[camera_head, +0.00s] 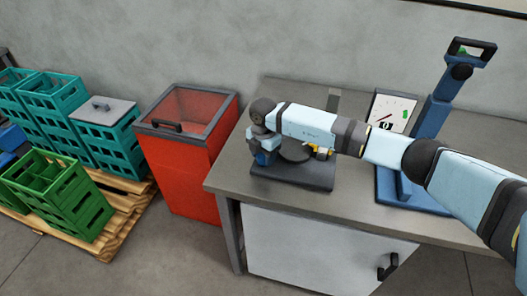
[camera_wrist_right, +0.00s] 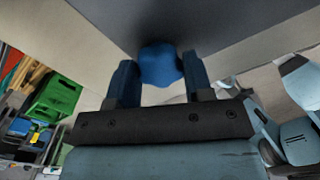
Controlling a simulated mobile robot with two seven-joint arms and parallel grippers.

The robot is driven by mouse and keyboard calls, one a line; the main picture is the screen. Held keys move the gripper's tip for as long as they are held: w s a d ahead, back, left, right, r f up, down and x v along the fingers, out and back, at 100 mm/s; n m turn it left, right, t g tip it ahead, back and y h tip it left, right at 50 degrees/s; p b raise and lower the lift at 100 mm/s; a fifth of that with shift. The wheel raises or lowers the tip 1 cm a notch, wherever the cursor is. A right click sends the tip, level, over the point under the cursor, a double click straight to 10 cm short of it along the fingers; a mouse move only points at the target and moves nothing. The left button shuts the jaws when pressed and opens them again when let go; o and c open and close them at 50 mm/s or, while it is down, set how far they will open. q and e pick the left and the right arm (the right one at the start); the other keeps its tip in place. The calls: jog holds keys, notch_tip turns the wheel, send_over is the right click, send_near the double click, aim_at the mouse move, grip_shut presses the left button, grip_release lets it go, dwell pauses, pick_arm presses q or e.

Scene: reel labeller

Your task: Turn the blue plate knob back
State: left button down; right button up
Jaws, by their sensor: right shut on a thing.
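The blue plate knob (camera_wrist_right: 158,66) sits between the two fingers of my right gripper (camera_wrist_right: 158,82) in the right wrist view. The right gripper is shut on it. In the head view my right gripper (camera_head: 262,150) is at the left side of the dark-based labeller (camera_head: 305,177) on the grey table. A bit of blue shows below the gripper there, but my wrist and arm hide most of the knob and the upper part of the labeller. My left gripper is not in view.
A blue stand press with a dial panel (camera_head: 392,110) stands right of the labeller, partly behind my right arm. A red bin (camera_head: 185,160) with a clear lid stands left of the table (camera_head: 225,182). Green and teal crates (camera_head: 60,190) sit on a pallet at far left.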

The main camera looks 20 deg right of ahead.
jog(key=m+p, duration=0.1)
jog(key=m, duration=0.2)
jog(key=shift+r+m+p, duration=0.2)
jog(key=shift+m+p, duration=0.2)
jog(key=m+p, duration=0.2)
jog(key=m, duration=0.2)
jog(key=shift+f, duration=0.1)
jog(key=shift+m+p, duration=0.5)
jog(key=shift+m, duration=0.2)
jog(key=o, duration=0.8)
jog(key=shift+o, duration=0.6)
